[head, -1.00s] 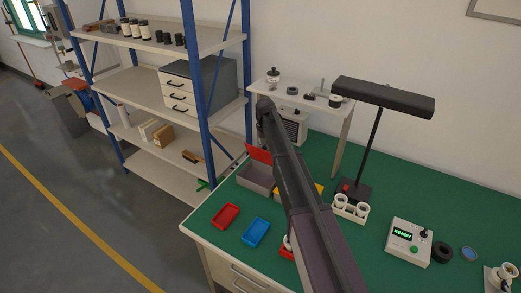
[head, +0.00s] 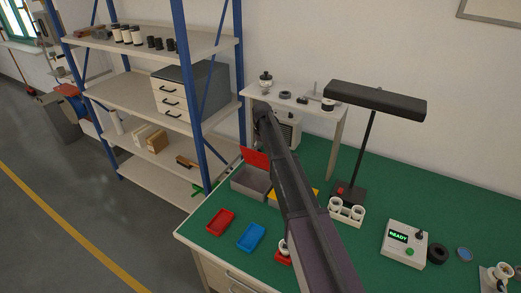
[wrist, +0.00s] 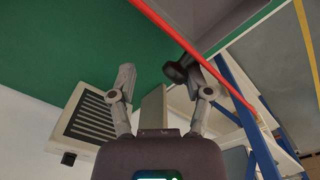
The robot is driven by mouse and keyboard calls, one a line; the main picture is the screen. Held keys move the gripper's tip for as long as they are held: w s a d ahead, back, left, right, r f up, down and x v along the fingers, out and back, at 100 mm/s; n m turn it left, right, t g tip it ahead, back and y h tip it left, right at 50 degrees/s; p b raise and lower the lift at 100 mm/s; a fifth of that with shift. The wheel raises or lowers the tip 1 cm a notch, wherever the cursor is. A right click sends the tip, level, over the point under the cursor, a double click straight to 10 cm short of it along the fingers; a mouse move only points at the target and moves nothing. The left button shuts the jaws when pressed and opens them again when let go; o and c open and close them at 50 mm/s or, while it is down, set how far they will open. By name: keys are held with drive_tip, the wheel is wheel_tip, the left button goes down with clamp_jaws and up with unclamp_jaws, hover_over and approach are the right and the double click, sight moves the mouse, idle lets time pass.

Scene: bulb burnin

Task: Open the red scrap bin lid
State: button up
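The red scrap bin lid (head: 255,159) stands raised at the back of the grey bin (head: 247,184) in the head view. In the wrist view the red lid edge (wrist: 228,88) runs as a thin diagonal strip past the right finger. A dark knob-like part (wrist: 178,71) shows by that edge, close to the right fingertip; I cannot tell whether they touch. My gripper (wrist: 160,75) has its fingers spread, with nothing visibly clamped between them. In the head view my arm hides the gripper.
A yellow bin (head: 308,194) is partly behind my arm. Red (head: 220,222) and blue (head: 251,236) trays lie in front on the green bench. A grey vented box (wrist: 92,118) is beyond the left finger. A lamp (head: 375,100) and blue-post shelving (head: 180,75) stand near.

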drive_tip(key=shift+a, duration=0.25)
drive_tip(key=shift+s+a, duration=0.35)
drive_tip(key=shift+s, duration=0.3)
drive_tip(key=shift+s+a+f+b, duration=0.85)
drive_tip(key=shift+s+f+b, duration=0.4)
drive_tip(key=shift+f+b, duration=0.1)
drive_tip(key=shift+s+a+f+b, duration=0.9)
drive_tip(key=shift+s+f+b, duration=0.4)
drive_tip(key=shift+f+b, duration=0.1)
drive_tip(key=shift+s+a+f+b, duration=0.85)
drive_tip(key=shift+s+f+b, duration=0.4)
drive_tip(key=shift+f+b, duration=0.1)
wheel_tip(320, 180, up, 14)
drive_tip(key=r+p, duration=0.1)
drive_tip(key=p, duration=1.3)
drive_tip(key=s+d+f+b, duration=0.2)
drive_tip(key=s+d, duration=0.4)
drive_tip(key=s, duration=0.4)
drive_tip(key=s+d+f+m+b, duration=0.1)
drive_tip(key=s+d+f+b, duration=0.2)
drive_tip(key=s+d, duration=0.4)
drive_tip(key=s+f, duration=0.1)
drive_tip(key=s, duration=0.2)
drive_tip(key=shift+s+d+m, duration=0.25)
drive_tip(key=shift+s+m, duration=0.05)
drive_tip(key=shift+s, duration=0.1)
